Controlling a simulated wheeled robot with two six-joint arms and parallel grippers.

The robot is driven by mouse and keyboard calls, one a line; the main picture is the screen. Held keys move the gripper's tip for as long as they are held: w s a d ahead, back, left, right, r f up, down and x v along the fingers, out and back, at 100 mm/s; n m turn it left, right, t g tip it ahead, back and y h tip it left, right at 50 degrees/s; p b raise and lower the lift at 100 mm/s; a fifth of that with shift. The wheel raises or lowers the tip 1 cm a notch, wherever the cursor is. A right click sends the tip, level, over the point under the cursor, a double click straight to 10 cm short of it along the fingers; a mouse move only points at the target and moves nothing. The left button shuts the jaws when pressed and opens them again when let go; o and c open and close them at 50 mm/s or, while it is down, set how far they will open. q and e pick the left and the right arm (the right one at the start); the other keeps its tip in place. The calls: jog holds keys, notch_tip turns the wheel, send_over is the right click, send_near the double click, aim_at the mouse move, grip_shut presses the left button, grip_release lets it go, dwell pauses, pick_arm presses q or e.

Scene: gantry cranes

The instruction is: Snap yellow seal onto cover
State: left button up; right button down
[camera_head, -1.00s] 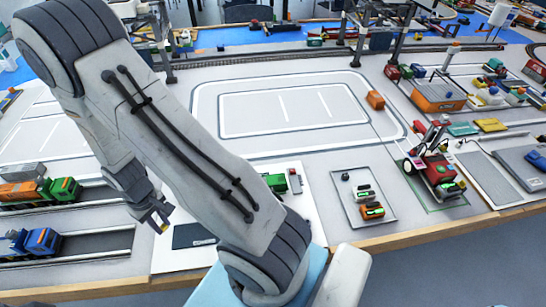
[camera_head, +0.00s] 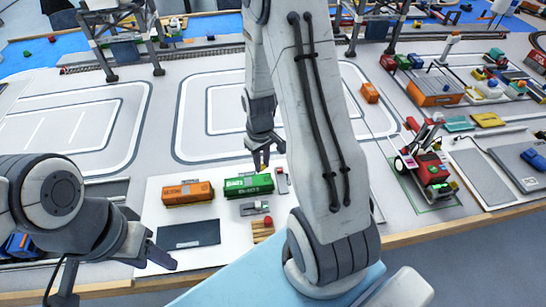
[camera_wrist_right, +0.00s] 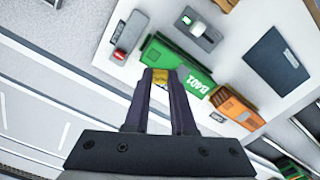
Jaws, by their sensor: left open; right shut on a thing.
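My right gripper (camera_head: 262,163) hangs above the far edge of a white board, just behind a green container (camera_head: 249,185). In the right wrist view its fingers (camera_wrist_right: 161,80) are shut on a small yellow piece, the seal (camera_wrist_right: 161,75), partly hidden between the tips. The green container (camera_wrist_right: 178,62) lies just beyond the tips there; contact cannot be told. My left gripper (camera_head: 158,252) is open and empty near the board's front left corner. I cannot tell for sure which part is the cover; a small grey piece (camera_head: 255,208) lies in front of the green container.
On the white board (camera_head: 160,222) are an orange container (camera_head: 188,193), a dark flat plate (camera_head: 188,234), a small grey and red block (camera_head: 281,180) and a red piece on a brown slatted base (camera_head: 262,232). A red vehicle (camera_head: 432,170) stands right. Crane legs rise behind.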

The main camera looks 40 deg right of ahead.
aim_at(267, 179)
jog(key=shift+s+d+r, duration=0.15)
jog(key=shift+s+d, duration=0.05)
jog(key=shift+d, duration=0.45)
notch_tip(267, 179, down, 4)
jog(key=b, duration=0.3)
jog(key=shift+r+b, duration=0.15)
jog(key=shift+b, duration=0.15)
jog(key=shift+f+b, duration=0.45)
jog(key=shift+f, duration=0.2)
jog(key=shift+s+f, duration=0.1)
jog(key=shift+f, duration=0.35)
dwell(0.8)
jog(key=shift+c, duration=1)
grip_release()
